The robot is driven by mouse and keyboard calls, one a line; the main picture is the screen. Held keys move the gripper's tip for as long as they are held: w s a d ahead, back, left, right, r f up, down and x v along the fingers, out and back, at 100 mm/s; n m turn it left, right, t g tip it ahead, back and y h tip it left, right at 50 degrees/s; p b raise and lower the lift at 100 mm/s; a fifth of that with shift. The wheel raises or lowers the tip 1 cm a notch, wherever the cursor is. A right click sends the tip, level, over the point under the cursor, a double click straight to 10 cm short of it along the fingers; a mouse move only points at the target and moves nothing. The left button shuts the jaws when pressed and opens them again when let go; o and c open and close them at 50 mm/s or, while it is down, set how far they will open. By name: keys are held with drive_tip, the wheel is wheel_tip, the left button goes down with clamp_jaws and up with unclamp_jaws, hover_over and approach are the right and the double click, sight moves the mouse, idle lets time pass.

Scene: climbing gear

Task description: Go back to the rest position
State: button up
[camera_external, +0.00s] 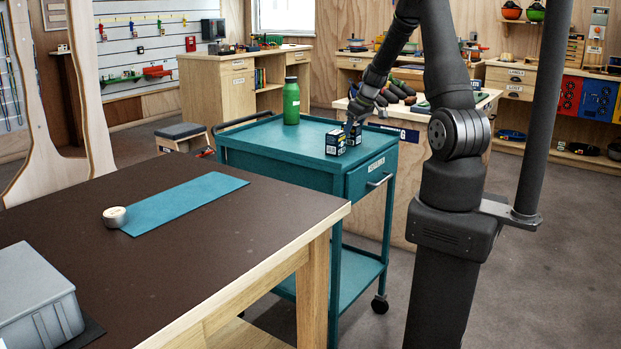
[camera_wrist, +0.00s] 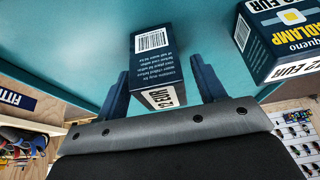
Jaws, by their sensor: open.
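My gripper (camera_external: 349,124) is low over the teal cart (camera_external: 258,140), close above two small dark blue boxes on its top. In the wrist view, my gripper (camera_wrist: 162,85) is open. Its two dark blue fingers stand on either side of a dark blue box (camera_wrist: 153,58) with a barcode and white print. Whether the fingers touch the box is not clear. A second dark box (camera_wrist: 287,42), printed "HEADLAMP" and "12 EUR", lies to the right, outside the fingers. In the external view the boxes show as a left box (camera_external: 335,144) and a right box (camera_external: 355,135).
A green bottle (camera_external: 291,101) stands farther back on the cart. A brown-topped table (camera_external: 230,230) holds a teal mat (camera_external: 185,203), a small round tin (camera_external: 115,217) and a grey case (camera_external: 35,290). A wooden counter behind the cart holds more gear. Much of the cart top is clear.

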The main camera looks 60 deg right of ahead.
drive_tip(key=v, duration=1)
drive_tip(key=x, duration=1.1)
drive_tip(key=shift+f, duration=0.25)
wheel_tip(320, 180, up, 5)
drive_tip(key=shift+f, duration=0.25)
drive_tip(key=s+d+r, duration=0.5)
drive_tip(key=s+r, duration=0.2)
drive_tip(key=s, duration=0.3)
drive_tip(key=w+a+n, duration=0.1)
drive_tip(key=w, duration=0.3)
drive_tip(key=w+a+n, duration=0.1)
drive_tip(key=w+a, duration=0.1)
drive_tip(key=w, duration=0.2)
drive_tip(key=w+a+y, duration=0.1)
drive_tip(key=w+a, duration=0.1)
drive_tip(key=w, duration=0.2)
drive_tip(key=shift+a+r+n, duration=0.1)
drive_tip(key=shift+r+n, duration=0.1)
drive_tip(key=shift+n, duration=0.2)
drive_tip(key=w+a+n+y, duration=0.1)
drive_tip(key=w+a+n, duration=0.2)
drive_tip(key=w+a, duration=0.7)
drive_tip(key=w+a+n+g+y, duration=0.1)
drive_tip(key=w+a+n, duration=0.2)
drive_tip(key=w+a, duration=0.7)
drive_tip(key=a, duration=0.7)
drive_tip(key=shift+a+f, duration=0.25)
drive_tip(key=shift+a, duration=0.1)
